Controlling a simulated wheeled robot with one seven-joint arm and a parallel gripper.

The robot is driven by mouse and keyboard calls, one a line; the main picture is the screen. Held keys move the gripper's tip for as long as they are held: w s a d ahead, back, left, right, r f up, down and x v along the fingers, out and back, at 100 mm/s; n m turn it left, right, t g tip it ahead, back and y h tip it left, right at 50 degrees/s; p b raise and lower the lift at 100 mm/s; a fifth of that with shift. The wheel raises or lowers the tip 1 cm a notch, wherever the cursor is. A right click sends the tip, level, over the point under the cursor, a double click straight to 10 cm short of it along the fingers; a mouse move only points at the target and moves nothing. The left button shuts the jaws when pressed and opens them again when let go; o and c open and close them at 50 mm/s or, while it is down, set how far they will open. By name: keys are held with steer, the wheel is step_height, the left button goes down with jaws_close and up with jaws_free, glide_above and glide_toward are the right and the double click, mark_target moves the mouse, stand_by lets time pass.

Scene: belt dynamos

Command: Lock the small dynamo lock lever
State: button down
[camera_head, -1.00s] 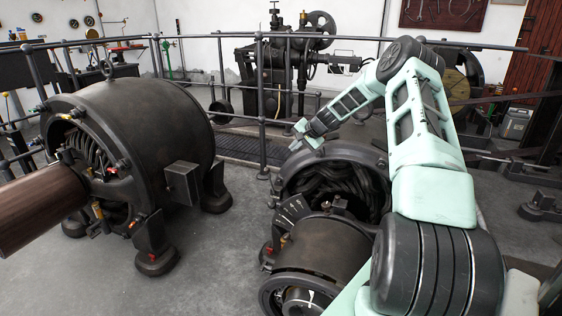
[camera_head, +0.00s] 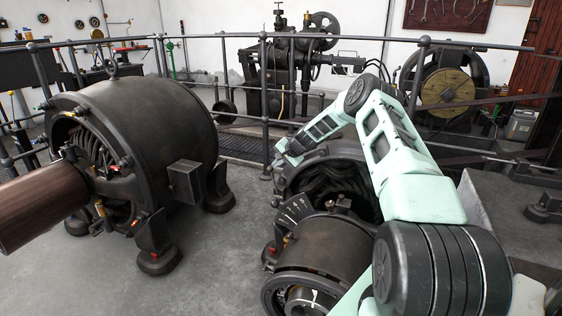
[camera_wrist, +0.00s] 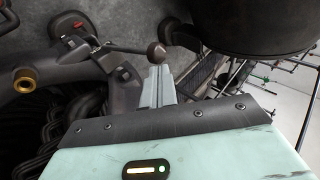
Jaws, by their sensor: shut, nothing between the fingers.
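The small dynamo (camera_head: 325,245) stands at lower centre in the head view, its coils (camera_head: 335,180) showing inside the ring behind. In the wrist view, a lever with a dark ball knob (camera_wrist: 155,50) at its end runs left to a pivot on a dark metal housing (camera_wrist: 90,80). My gripper (camera_wrist: 158,72) is shut and empty, its fingertips just below the ball knob; I cannot tell whether they touch it. In the head view my gripper (camera_head: 282,150) is beside the upper left of the small dynamo's ring. The lever cannot be made out there.
A large dynamo (camera_head: 150,125) with a thick brown shaft (camera_head: 40,205) stands at left. A railing (camera_head: 265,110) runs behind both machines. In the wrist view, a red knob (camera_wrist: 78,24) and a brass fitting (camera_wrist: 25,84) sit left of the lever. Open floor (camera_head: 215,260) lies between the dynamos.

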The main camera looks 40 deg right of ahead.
steer(key=shift+w+p, duration=0.1)
steer(key=shift+p, duration=0.2)
steer(key=shift+w+a+g+h+p, duration=0.4)
steer(key=shift+w+g+p, duration=0.35)
steer(key=shift+p, duration=0.4)
steer(key=shift+w+a+f+g, duration=0.2)
steer(key=shift+w+g, duration=0.1)
steer(key=shift+w, duration=0.15)
steer(key=shift+w+a+f+g, duration=0.15)
steer(key=shift+w+g, duration=0.1)
steer(key=shift+w, duration=0.15)
steer(key=shift+w+a+f+b, duration=0.1)
steer(key=shift+w+a+b, duration=0.05)
steer(key=shift+w, duration=0.2)
steer(key=shift+w+a+f+b, duration=0.1)
steer(key=shift+w+b, duration=0.05)
steer(key=shift+w, duration=0.2)
steer(key=shift+s, duration=0.15)
